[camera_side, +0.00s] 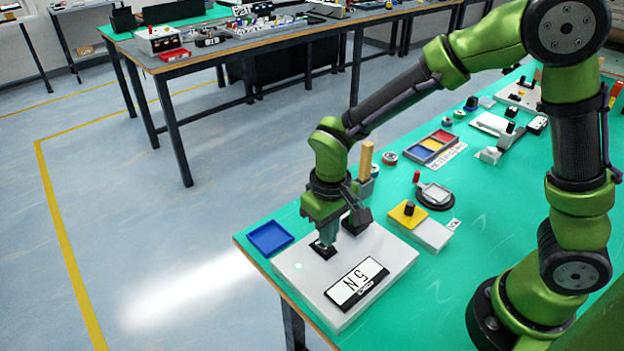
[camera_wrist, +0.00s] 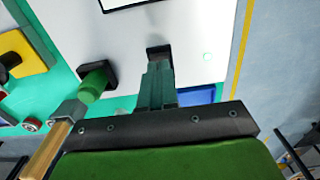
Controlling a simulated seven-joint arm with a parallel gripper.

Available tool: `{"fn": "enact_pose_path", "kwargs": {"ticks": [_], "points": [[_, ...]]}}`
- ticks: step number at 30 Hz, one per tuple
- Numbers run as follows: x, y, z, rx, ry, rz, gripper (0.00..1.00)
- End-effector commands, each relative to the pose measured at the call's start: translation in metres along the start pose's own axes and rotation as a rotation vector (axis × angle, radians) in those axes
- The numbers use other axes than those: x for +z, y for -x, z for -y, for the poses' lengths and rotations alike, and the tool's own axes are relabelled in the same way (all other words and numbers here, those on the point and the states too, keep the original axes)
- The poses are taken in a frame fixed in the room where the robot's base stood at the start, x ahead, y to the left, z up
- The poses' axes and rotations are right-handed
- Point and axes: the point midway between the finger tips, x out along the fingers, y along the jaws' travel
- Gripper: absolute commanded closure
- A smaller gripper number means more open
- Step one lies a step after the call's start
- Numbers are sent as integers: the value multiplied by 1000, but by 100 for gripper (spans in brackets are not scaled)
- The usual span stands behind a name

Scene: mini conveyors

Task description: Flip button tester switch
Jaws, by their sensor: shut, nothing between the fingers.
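The button tester is a light grey box (camera_side: 300,262) at the near corner of the green table, with a white display (camera_side: 357,284) reading "5 N". A black switch (camera_side: 320,251) sits on its top; in the wrist view the switch (camera_wrist: 158,51) is partly hidden behind my fingertips. My gripper (camera_side: 327,240) points down with its fingers shut and empty, right at the switch; I cannot tell whether they touch it. My fingers also show in the wrist view (camera_wrist: 158,72). A green cylinder on a black base (camera_wrist: 95,82) stands beside the switch on the same box.
A blue tray (camera_side: 270,237) lies left of the tester. A yellow and white block with a black knob (camera_side: 408,214) and a round black stand (camera_side: 435,196) are to the right. A wooden-handled piece (camera_side: 366,160) stands behind my gripper. The table edge is close.

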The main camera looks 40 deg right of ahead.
Motion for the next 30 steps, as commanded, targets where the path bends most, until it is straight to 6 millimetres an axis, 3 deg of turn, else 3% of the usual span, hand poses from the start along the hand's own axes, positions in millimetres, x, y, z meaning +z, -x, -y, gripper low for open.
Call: {"fn": "enact_pose_path", "kwargs": {"ticks": [30], "points": [[0, -8, 0, 1, 0, 1, 100]]}}
